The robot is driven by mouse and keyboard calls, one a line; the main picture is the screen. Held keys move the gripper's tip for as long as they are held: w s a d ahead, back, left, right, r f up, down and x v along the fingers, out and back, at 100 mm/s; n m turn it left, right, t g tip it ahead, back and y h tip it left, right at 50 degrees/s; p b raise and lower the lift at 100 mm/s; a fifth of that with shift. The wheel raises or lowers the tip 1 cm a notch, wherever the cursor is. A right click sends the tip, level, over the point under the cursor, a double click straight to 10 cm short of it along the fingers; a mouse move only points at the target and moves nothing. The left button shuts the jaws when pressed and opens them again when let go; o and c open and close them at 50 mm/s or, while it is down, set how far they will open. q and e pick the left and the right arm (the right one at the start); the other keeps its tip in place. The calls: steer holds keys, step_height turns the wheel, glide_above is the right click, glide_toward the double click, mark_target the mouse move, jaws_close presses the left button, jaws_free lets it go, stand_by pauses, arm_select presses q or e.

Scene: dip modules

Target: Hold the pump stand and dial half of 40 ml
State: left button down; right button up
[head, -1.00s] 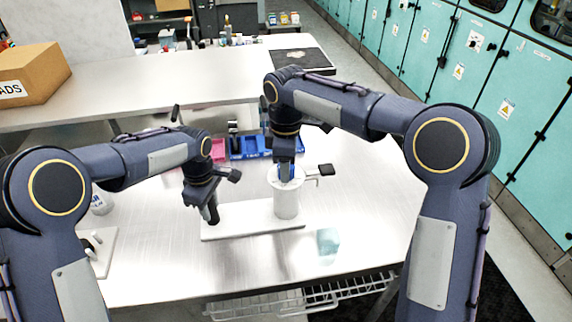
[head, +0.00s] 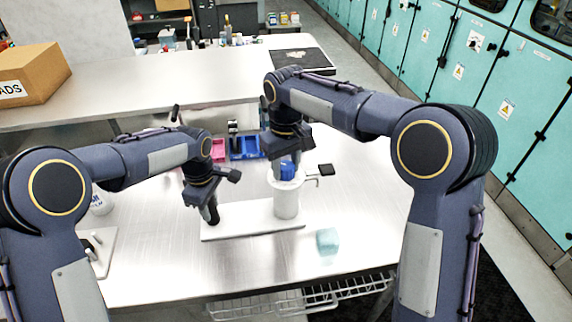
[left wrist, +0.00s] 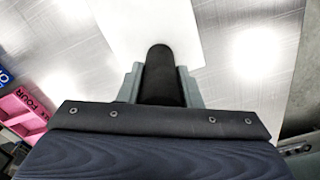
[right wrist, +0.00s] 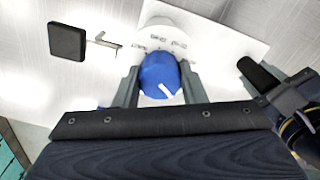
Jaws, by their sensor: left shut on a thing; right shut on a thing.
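The pump stand has a white base plate (head: 255,227) on the table. A white pump body (head: 286,205) stands upright at its right end, and a black post rises at its left end. My left gripper (head: 210,208) is shut on the black post (left wrist: 163,78). On top of the pump body is a blue dial (head: 288,170) with a white pointer line. My right gripper (right wrist: 158,90) is shut on the blue dial (right wrist: 158,72), with its fingers on either side. Scale marks show on the white collar (right wrist: 170,38), too blurred to read.
Blue trays (head: 243,147) and a pink tray (head: 217,150) stand behind. The table's right side is clear.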

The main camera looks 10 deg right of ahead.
mark_target(286, 165)
steer(key=shift+m, duration=1.2)
steer(key=o, duration=1)
step_height(286, 165, up, 12)
